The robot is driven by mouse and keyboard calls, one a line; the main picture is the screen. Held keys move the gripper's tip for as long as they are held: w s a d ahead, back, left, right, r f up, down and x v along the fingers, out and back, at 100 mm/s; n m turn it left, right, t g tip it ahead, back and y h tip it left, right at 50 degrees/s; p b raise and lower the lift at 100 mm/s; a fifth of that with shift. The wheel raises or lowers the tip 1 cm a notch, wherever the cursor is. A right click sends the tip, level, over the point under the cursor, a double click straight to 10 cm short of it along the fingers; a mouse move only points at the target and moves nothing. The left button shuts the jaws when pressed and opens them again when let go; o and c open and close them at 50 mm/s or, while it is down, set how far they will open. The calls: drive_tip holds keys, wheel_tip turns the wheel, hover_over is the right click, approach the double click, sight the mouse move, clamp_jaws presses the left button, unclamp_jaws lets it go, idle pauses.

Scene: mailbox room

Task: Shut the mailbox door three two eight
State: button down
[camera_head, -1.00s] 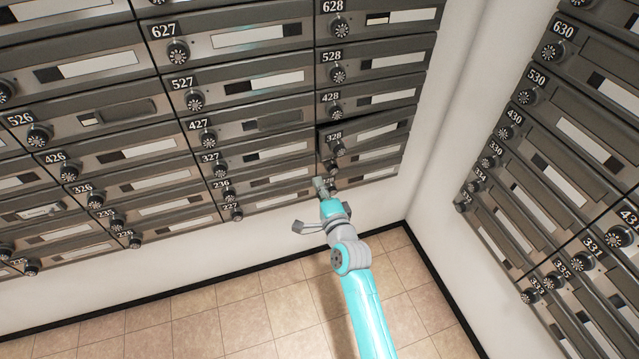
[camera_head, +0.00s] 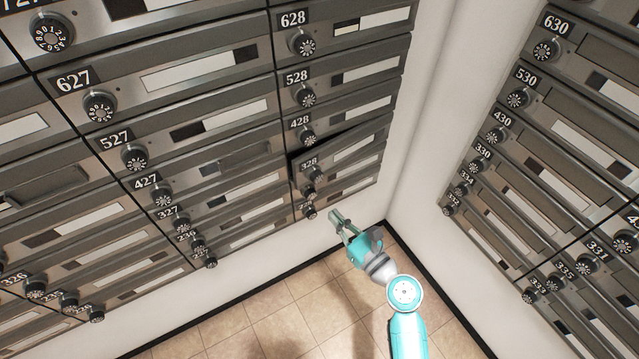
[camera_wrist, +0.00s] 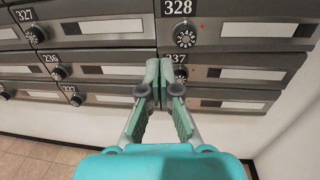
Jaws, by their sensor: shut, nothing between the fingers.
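The mailbox door 328 (camera_head: 340,160) is in the right-hand column of the left wall, below 428. It stands slightly ajar, with a dark gap along its top and left edges. In the wrist view door 328 (camera_wrist: 245,28) is at the upper right, with its round dial below the number plate. My gripper (camera_head: 335,216) is shut and empty, below and to the right of the door, apart from it. In the wrist view my gripper (camera_wrist: 158,75) has its fingertips together, to the left of and below the 328 dial, overlapping the row beneath.
Mailbox 428 (camera_head: 350,118) is right above and mailbox 237 (camera_wrist: 235,72) right below. Another bank of mailboxes (camera_head: 560,150) fills the right wall. Bare white wall (camera_head: 425,120) and tiled floor (camera_head: 300,305) leave free room around the arm.

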sight(299, 177)
drive_tip(key=x, duration=1.3)
drive_tip(key=shift+w+a, duration=0.25)
drive_tip(key=shift+x, duration=1.25)
drive_tip(key=shift+s, duration=0.1)
